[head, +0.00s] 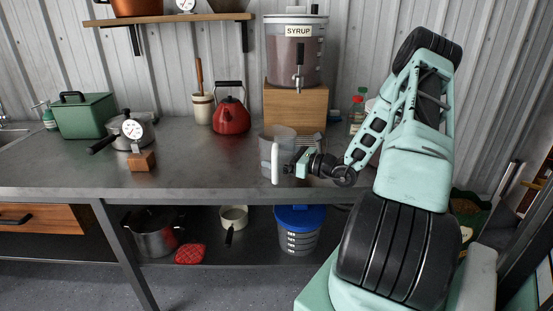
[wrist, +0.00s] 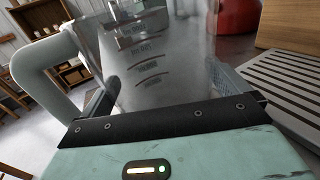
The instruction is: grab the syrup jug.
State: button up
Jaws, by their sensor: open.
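The syrup jug (head: 270,143) is a clear, see-through measuring jug with a pale upright handle (head: 275,163). It stands near the front edge of the metal counter, below the syrup dispenser (head: 291,50). In the wrist view the jug (wrist: 150,65) fills the middle, with dark measuring marks on its wall and its handle (wrist: 50,75) at the left. My gripper (head: 285,169) is open at the jug's right side, close to the handle. In the wrist view its jaws (wrist: 165,92) spread across the near side of the jug. Whether they touch it I cannot tell.
A wooden box (head: 296,107) holds the dispenser, with a slatted grille (wrist: 285,85) in front. A red kettle (head: 231,115) stands behind left. A small wooden block with a dial (head: 141,160) and a green box (head: 84,115) are further left. The counter between is clear.

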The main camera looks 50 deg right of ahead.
jog(key=c, duration=0.7)
jog(key=shift+c, duration=0.2)
jog(key=shift+r, duration=0.1)
